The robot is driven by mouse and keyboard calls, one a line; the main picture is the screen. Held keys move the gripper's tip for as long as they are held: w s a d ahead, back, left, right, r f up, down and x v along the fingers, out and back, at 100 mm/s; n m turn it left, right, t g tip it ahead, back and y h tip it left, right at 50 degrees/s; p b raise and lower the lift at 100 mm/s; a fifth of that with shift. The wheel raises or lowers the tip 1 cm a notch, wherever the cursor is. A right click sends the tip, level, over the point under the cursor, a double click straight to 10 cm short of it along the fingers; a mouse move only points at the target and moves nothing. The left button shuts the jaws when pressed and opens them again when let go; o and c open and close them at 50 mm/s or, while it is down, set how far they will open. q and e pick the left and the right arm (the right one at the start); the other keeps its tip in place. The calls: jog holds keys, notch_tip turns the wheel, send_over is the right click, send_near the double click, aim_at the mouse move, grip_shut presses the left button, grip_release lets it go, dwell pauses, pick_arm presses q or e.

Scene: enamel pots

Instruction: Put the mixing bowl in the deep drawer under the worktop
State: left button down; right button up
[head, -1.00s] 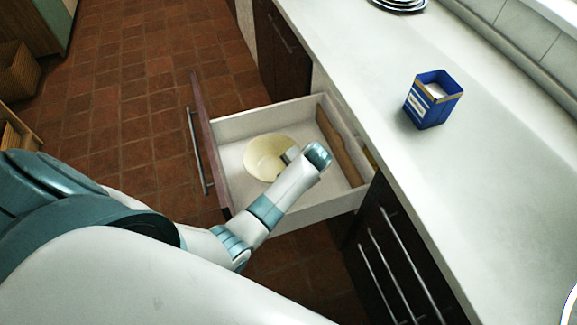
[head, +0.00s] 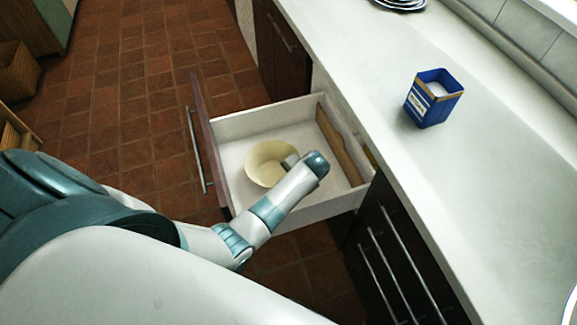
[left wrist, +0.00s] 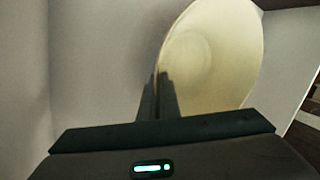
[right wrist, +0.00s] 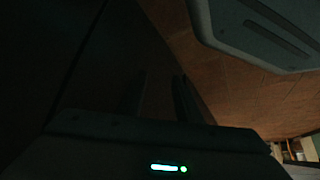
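The mixing bowl (head: 262,166) is cream and round. In the head view it is inside the pulled-out deep drawer (head: 262,115), whose walls and floor are pale. My left gripper (head: 290,161) reaches down into the drawer at the bowl's right side. In the left wrist view its fingers (left wrist: 159,98) are close together on the rim of the bowl (left wrist: 212,60). I cannot tell whether the bowl touches the drawer floor. My right gripper (right wrist: 160,97) shows only in the dark right wrist view, its fingers apart with nothing seen between them.
The drawer has a dark red front (head: 208,150) and a brown strip (head: 340,145) along its inner side. A blue tin (head: 432,100) stands on the white worktop (head: 480,190). Plates (head: 400,3) are at the worktop's far end. Tiled floor lies left of the drawer.

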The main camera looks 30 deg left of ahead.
jog(key=shift+f, duration=0.1)
pick_arm(q)
jog(key=c, duration=2.4)
grip_release()
jog(key=shift+f, duration=0.1)
jog(key=o, duration=0.4)
pick_arm(e)
jog(key=shift+s+d, duration=0.1)
jog(key=shift+s, duration=0.05)
